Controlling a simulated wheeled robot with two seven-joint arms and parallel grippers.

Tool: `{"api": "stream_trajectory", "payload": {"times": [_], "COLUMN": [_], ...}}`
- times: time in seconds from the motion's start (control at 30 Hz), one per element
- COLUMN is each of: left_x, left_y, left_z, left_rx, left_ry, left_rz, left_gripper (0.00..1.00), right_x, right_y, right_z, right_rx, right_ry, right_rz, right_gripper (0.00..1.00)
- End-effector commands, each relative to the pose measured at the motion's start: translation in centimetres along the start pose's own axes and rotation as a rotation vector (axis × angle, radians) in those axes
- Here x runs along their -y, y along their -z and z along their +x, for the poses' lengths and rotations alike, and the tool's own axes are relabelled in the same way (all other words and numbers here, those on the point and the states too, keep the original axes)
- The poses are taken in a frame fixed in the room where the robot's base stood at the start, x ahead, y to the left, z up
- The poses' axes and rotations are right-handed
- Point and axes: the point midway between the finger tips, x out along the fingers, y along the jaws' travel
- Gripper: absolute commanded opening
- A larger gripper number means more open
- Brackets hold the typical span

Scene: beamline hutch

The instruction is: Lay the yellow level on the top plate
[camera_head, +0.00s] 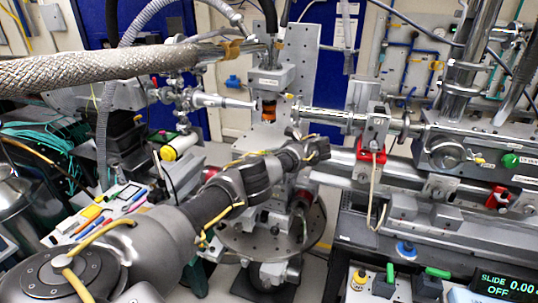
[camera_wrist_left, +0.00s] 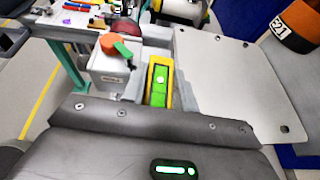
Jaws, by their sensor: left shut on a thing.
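The yellow level (camera_wrist_left: 151,75) shows in the left wrist view, with a bright green vial part on it. It is just ahead of my left gripper (camera_wrist_left: 158,88), which is shut on it. In the head view my left arm reaches from the lower left to the middle, with the left gripper (camera_head: 316,150) at its end; I cannot make out the level there. A pale flat plate (camera_wrist_left: 225,80) with small holes lies right of the level in the wrist view; it may be the top plate. I cannot tell whether the level touches it. My right gripper is not in view.
A grey box (camera_wrist_left: 118,72) with an orange and green knob stands close left of the level. An orange cylinder (camera_wrist_left: 300,25) is beyond the plate. A tray (camera_head: 95,215) of pens and small tools is at the left. The beamline rail (camera_head: 350,170) runs along the right.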

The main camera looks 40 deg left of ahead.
Motion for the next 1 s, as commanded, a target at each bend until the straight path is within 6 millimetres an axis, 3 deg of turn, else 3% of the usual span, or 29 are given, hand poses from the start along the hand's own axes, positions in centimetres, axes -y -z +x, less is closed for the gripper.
{"api": "stream_trajectory", "payload": {"times": [0.37,0.4,0.6,0.87,1.0], "left_x": [0.0,0.0,0.0,0.0,0.0], "left_y": [0.6,0.6,0.5,0.6,0.8], "left_z": [0.2,0.2,0.2,0.1,-1.0], "left_rx": [0.000,0.000,0.000,0.000,-0.001], "left_ry": [-0.001,0.000,0.000,0.000,0.001], "left_rz": [0.000,0.000,0.000,0.001,0.001], "left_gripper": [0.02,0.30,0.54,0.54,0.54], "right_x": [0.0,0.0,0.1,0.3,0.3], "right_y": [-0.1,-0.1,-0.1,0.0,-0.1], "right_z": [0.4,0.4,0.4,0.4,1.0], "right_rx": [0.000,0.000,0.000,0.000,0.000], "right_ry": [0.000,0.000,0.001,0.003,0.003], "right_rz": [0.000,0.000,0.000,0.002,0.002], "right_gripper": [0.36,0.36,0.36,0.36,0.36]}}
